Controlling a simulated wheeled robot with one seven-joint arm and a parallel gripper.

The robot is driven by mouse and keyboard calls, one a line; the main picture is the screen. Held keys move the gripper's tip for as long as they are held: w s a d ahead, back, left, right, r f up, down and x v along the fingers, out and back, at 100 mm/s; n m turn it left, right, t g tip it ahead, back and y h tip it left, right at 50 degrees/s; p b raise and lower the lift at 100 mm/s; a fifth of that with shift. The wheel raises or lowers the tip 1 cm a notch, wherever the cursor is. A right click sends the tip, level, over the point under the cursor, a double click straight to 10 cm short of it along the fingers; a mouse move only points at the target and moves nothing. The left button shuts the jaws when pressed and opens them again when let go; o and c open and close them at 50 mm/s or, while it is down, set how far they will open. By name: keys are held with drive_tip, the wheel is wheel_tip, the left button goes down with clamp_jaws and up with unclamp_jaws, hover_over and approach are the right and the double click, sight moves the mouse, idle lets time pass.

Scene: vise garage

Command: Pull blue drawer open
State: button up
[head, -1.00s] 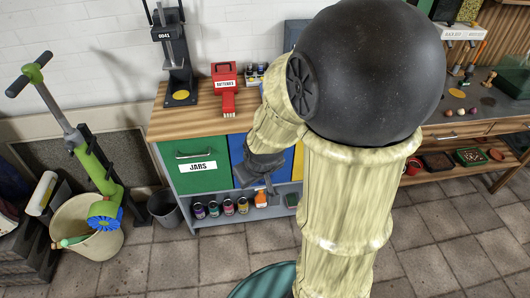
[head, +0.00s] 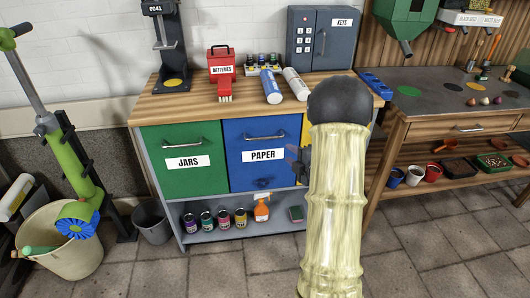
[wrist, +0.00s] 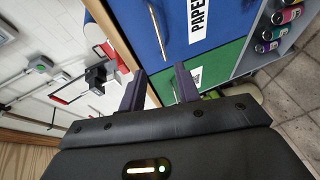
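The blue drawer (head: 240,176), labelled PAPER, is in the cabinet's middle in the head view. Its front looks flush with its neighbour, so it appears closed. Its metal handle (head: 264,137) is above the label. My gripper (head: 298,163) is at the drawer's right edge in the head view, partly hidden by my arm. The wrist view shows my gripper (wrist: 159,82) with two dark fingers apart and nothing between them. There the blue drawer (wrist: 222,20) and its handle (wrist: 157,28) lie beyond the fingertips, and the handle is not touched.
A green JARS drawer (head: 173,180) is left of the blue one. A yellow front (head: 304,125) on the right is mostly hidden by my arm. Several cans and an orange spray bottle (head: 261,209) stand on the shelf below. The floor in front is clear.

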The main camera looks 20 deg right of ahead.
sight(265, 138)
drive_tip(key=shift+d+f+n, duration=0.1)
drive_tip(key=shift+f+n, duration=0.1)
drive_tip(key=shift+n, duration=0.1)
drive_tip(key=x, duration=1.7)
drive_tip(key=shift+w+b, duration=0.15)
drive_tip(key=shift+b, duration=0.2)
clamp_jaws()
